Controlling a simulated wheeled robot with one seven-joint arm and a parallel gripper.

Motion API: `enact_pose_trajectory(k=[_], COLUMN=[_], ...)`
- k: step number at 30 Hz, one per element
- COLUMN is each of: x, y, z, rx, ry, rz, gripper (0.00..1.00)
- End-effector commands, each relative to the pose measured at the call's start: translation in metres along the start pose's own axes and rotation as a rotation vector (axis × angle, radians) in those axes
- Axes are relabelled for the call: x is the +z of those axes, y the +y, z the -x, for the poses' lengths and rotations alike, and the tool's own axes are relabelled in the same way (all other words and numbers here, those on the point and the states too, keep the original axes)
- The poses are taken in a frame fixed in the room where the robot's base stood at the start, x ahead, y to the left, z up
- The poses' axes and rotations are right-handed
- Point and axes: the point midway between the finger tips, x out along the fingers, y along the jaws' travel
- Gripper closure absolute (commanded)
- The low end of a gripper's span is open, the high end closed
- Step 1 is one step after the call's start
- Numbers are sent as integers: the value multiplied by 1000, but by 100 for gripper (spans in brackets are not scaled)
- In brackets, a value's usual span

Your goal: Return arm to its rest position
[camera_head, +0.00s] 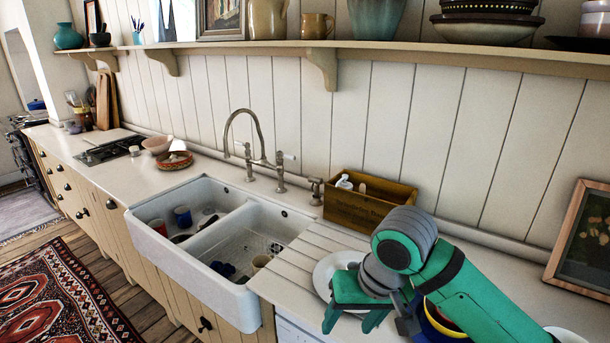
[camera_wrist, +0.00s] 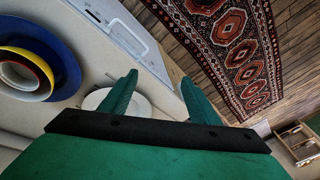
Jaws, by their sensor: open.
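My arm, green and grey, reaches in from the lower right in the head view. My gripper (camera_head: 351,322) hangs over the counter beside the sink, in front of a white plate (camera_head: 325,274). In the wrist view my gripper (camera_wrist: 159,100) has its two green fingers spread apart with nothing held between them. The white plate (camera_wrist: 97,98) shows partly behind the left finger there. How far my gripper is above the counter is hard to tell.
A blue bowl with nested bowls (camera_wrist: 68,75) sits on the counter near my arm. A double sink (camera_head: 215,204) holds cups. A wooden box (camera_head: 360,213) stands by the wall. A picture frame (camera_head: 558,240) leans at right. A shelf (camera_head: 420,62) runs above.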

Motion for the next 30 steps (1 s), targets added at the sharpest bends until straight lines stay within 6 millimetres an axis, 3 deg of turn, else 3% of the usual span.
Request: enact_pose_trajectory(k=[5,9,18,24,30], x=[-20,-42,-83,-100,-110], y=[-36,-77,-153,-184,-200], z=[-15,-26,-32,-32,-35], rx=[-126,-268,-565,-721,-834], ry=[94,205,469,636,791], rz=[37,66,68,18,-68], gripper=[44,44,44,44,44])
